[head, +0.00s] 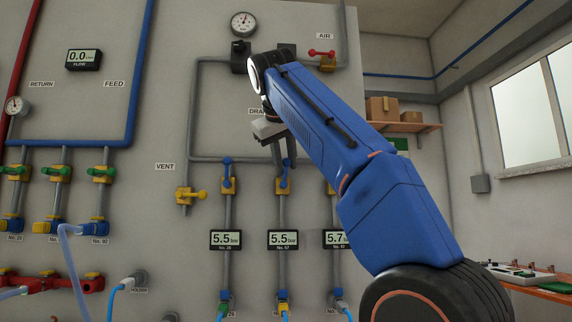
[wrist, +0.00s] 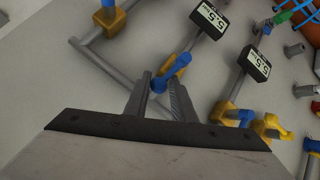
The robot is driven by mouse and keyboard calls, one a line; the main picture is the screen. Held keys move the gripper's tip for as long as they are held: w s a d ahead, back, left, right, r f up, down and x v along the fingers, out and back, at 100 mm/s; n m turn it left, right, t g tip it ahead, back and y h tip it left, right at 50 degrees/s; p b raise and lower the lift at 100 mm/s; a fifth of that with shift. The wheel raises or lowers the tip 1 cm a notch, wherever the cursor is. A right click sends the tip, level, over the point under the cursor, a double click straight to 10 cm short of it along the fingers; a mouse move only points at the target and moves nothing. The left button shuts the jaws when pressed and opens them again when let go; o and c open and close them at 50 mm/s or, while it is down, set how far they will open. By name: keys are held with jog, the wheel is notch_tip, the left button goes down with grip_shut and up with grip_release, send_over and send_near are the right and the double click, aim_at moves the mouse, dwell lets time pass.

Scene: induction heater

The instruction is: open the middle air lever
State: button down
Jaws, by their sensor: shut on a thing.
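The middle air lever (head: 285,172) is blue and sits on a yellow valve (head: 282,187) above the middle display, which reads 5.5 bar. It points mostly upward, roughly along its pipe. My gripper (head: 282,158) reaches down to it from above, and its fingers partly hide the lever's upper end. In the wrist view the blue lever (wrist: 181,62) lies between the two fingertips of my gripper (wrist: 162,82), which is shut on it. The yellow valve body is mostly hidden there.
The left blue lever (head: 228,166) stands upright beside it. The right blue lever (head: 331,186) is mostly behind my arm. A yellow vent lever (head: 200,195) sits further left, and a red air lever (head: 321,53) is above. Pressure displays (head: 283,239) hang below.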

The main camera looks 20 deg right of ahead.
jog(key=shift+w+a+f+h, duration=0.1)
jog(key=shift+a+f+h, duration=0.1)
jog(key=shift+a+h, duration=0.15)
jog(key=shift+n, duration=0.3)
jog(key=c, duration=1.6)
grip_release()
jog(key=shift+d+r, duration=0.1)
